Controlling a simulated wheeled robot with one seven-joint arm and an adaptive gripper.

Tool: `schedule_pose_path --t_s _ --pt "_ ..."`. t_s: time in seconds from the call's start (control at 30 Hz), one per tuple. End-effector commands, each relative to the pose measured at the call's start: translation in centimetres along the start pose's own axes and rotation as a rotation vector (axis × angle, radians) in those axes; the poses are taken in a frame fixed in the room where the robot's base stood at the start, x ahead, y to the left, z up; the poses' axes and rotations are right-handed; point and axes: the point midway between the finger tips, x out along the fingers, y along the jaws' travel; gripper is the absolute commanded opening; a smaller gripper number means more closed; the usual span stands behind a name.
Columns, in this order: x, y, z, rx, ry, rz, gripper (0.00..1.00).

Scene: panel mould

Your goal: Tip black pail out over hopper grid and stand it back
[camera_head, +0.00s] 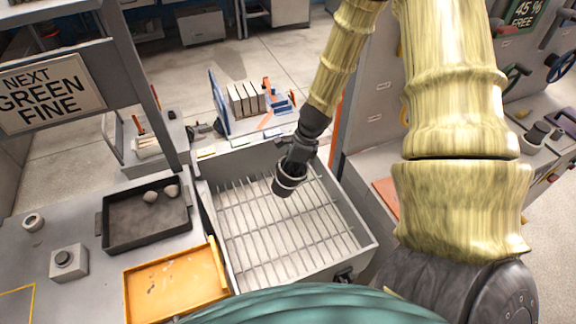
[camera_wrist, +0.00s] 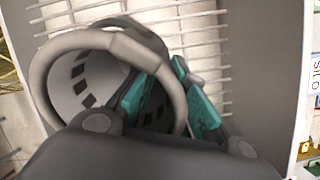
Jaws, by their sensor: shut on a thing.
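The black pail (camera_head: 287,184) hangs over the hopper grid (camera_head: 262,235), near its back edge, and looks tilted with its mouth turned partly toward the head camera. My gripper (camera_head: 297,155) is shut on the pail. In the wrist view the teal finger pads of my gripper (camera_wrist: 170,95) close on the pail's wall, and the pail (camera_wrist: 85,45) shows its round rim and a light inside with dark square marks. The grid bars (camera_wrist: 205,45) lie behind it. I see no load in the visible part of the pail; the rest of its inside is hidden.
A grey box with a round knob (camera_head: 66,262) is farther left. A rack of pale slabs (camera_head: 245,98) stands behind. A tall cabinet (camera_head: 375,105) borders the right.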

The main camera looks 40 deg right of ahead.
Motion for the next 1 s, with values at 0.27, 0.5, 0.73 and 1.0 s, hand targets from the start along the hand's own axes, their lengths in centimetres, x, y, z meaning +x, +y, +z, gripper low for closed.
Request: schedule_pose_path --t_s 0.27,0.5,0.73,1.0 --pt "-0.03 0.00 -0.03 0.000 0.044 -0.004 0.00" --pt "-0.09 0.01 0.07 0.003 0.104 -0.013 0.00" --pt "-0.09 0.00 -0.06 0.007 0.162 -0.020 0.00" --pt "-0.16 0.00 0.05 0.010 0.227 -0.030 0.00"
